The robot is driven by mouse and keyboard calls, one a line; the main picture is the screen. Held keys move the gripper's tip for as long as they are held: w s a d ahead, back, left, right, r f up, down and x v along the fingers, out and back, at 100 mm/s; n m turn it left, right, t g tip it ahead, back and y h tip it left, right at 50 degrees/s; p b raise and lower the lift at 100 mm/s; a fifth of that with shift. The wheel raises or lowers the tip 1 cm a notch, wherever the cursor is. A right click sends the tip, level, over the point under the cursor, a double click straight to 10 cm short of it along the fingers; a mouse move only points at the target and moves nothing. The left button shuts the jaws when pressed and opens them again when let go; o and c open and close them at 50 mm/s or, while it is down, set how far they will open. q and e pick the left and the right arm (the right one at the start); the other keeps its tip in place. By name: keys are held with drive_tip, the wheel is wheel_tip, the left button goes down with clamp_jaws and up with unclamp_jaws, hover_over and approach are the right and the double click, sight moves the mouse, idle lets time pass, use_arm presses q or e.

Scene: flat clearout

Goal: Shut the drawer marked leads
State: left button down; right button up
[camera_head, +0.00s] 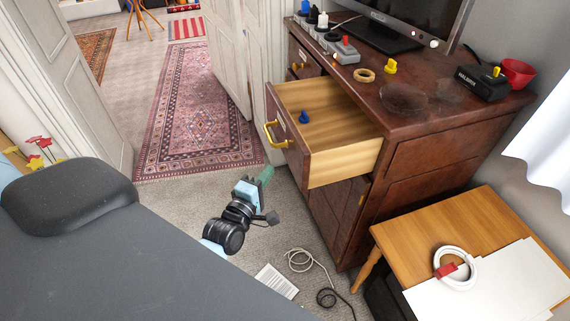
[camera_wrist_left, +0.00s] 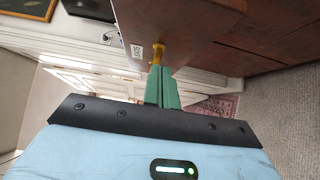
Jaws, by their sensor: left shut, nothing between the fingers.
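The wooden drawer (camera_head: 335,165) is pulled well out of the dark red-brown cabinet (camera_head: 430,125). A small blue item (camera_head: 304,117) lies inside it. Its front has a yellow handle (camera_head: 272,136); in the left wrist view a handle (camera_wrist_left: 157,54) shows beside a white label (camera_wrist_left: 137,50) whose small sideways text I cannot read surely. My left gripper (camera_head: 266,174), with green fingers, is below and in front of the drawer front. In the left wrist view its fingers (camera_wrist_left: 162,85) are together and empty, pointing toward the handle; I cannot tell whether they touch. My right gripper is not in view.
A low wooden table (camera_head: 460,225) stands at right. A white cable (camera_head: 303,262) and black cable (camera_head: 328,298) lie on the carpet. The patterned rug (camera_head: 205,110) is clear.

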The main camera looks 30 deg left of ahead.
sight(292, 155)
use_arm(q)
drive_tip(key=w, duration=0.1)
drive_tip(key=w+d, duration=0.1)
drive_tip(key=w, duration=0.2)
drive_tip(key=shift+w+d+r, duration=0.1)
drive_tip(key=shift+w+d, duration=0.15)
drive_tip(key=shift+w, duration=0.15)
drive_tip(key=shift+w+d, duration=0.4)
drive_tip(key=shift+w, duration=0.15)
